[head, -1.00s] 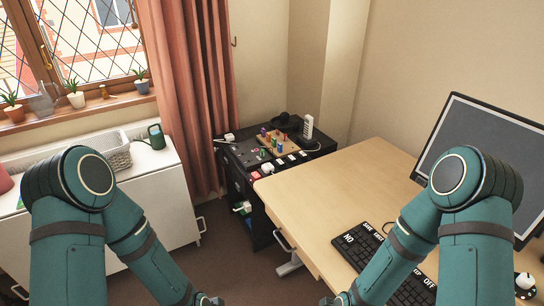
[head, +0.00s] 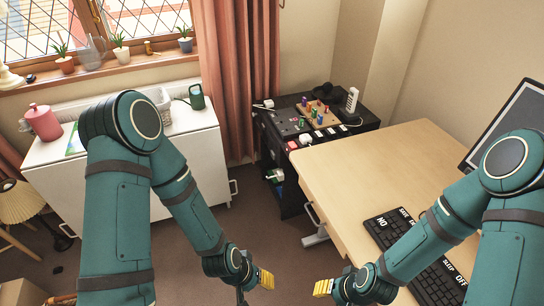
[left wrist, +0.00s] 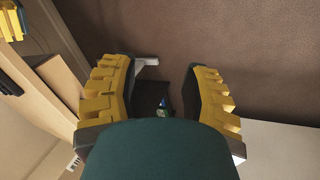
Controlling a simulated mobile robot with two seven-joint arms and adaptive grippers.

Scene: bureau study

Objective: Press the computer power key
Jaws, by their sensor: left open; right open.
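A black keyboard (head: 432,284) with large white-lettered keys lies on the light wooden desk at the lower right of the head view. Words such as NO, SLEEP and OFF are readable. The OFF key (head: 461,281) is near its right side, and my right forearm hides the keyboard's middle. My right gripper (head: 323,288) is open and empty, left of the desk's front edge. My left gripper (head: 266,280) is open and empty over the brown floor. Its yellow fingers stand wide apart in the left wrist view (left wrist: 165,75).
A monitor (head: 512,115) stands at the desk's right. A white cabinet (head: 70,190) is at left. Open floor lies between them.

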